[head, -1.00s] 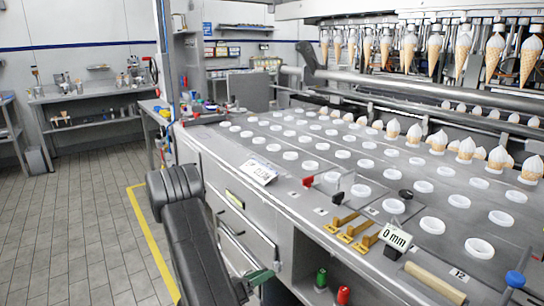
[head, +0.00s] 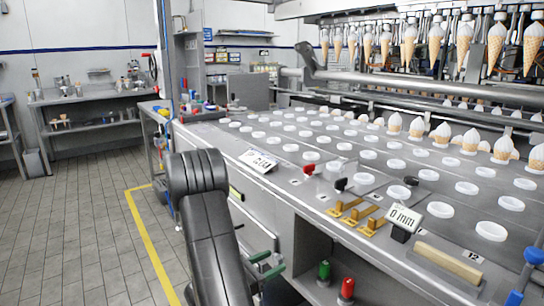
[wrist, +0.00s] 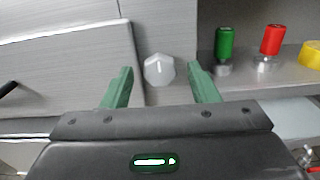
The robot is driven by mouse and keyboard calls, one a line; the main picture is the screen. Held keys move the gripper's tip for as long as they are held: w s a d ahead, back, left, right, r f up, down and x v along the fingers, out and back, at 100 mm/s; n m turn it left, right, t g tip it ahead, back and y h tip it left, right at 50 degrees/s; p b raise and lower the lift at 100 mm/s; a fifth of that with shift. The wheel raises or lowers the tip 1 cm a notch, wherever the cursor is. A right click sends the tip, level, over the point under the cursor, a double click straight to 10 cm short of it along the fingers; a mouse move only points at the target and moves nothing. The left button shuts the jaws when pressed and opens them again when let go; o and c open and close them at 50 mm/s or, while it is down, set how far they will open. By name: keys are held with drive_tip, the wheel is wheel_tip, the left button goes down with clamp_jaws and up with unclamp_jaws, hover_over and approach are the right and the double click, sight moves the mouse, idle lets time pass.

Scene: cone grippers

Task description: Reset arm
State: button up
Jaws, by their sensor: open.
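My gripper (wrist: 160,88) shows in the wrist view with two green fingers spread wide apart, and nothing is held between them. A pale grey faceted knob or cap (wrist: 159,69) appears between and beyond the fingers, at the edge of the machine's lower shelf; I cannot tell how far it is from them. In the head view my gripper (head: 269,268) is partly seen low in front of the machine's side, beside my dark arm.
The machine's lower shelf (wrist: 285,88) holds a green-topped item (wrist: 225,42), a red-topped item (wrist: 271,40) and a yellow roll (wrist: 310,55). The machine top (head: 300,190) carries white cups, yellow clamps and cones. Tiled floor (head: 80,220) lies free at left.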

drive_tip(key=m+b, duration=0.2)
drive_tip(key=shift+f+m, duration=0.15)
drive_tip(key=shift+m, duration=0.25)
drive_tip(key=shift+m, duration=0.3)
